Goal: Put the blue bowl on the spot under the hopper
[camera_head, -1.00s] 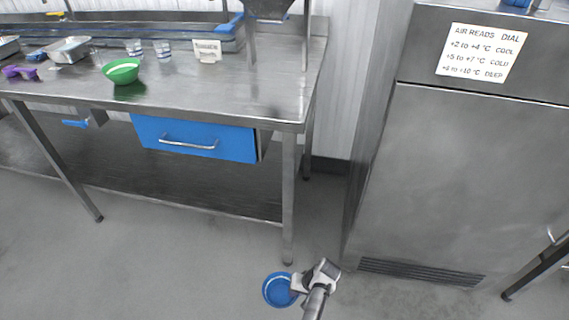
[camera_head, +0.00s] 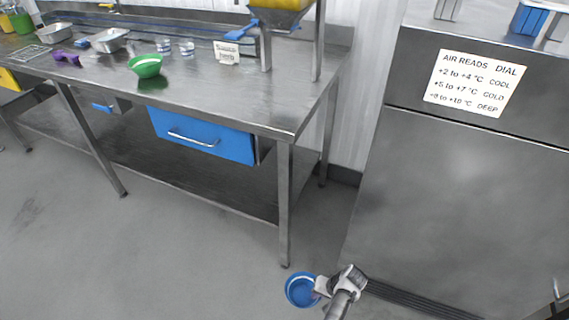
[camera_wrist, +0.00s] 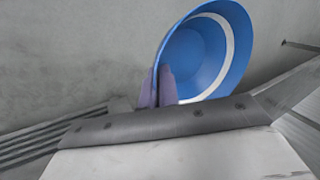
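The blue bowl (camera_head: 302,290) is in my gripper (camera_head: 320,286), low in the head view, above the floor in front of the table. In the wrist view my gripper's fingers (camera_wrist: 157,88) are shut on the rim of the bowl (camera_wrist: 195,55), which shows a white band inside. The hopper (camera_head: 283,6) has a yellow part cut off by the top edge and stands on metal legs at the table's right end. The spot under it cannot be made out clearly.
A green bowl (camera_head: 146,66), clear cups (camera_head: 187,48), a small sign (camera_head: 227,53) and metal trays (camera_head: 109,40) stand on the steel table (camera_head: 215,85). A blue drawer (camera_head: 203,135) hangs below. A steel cabinet (camera_head: 460,180) stands right.

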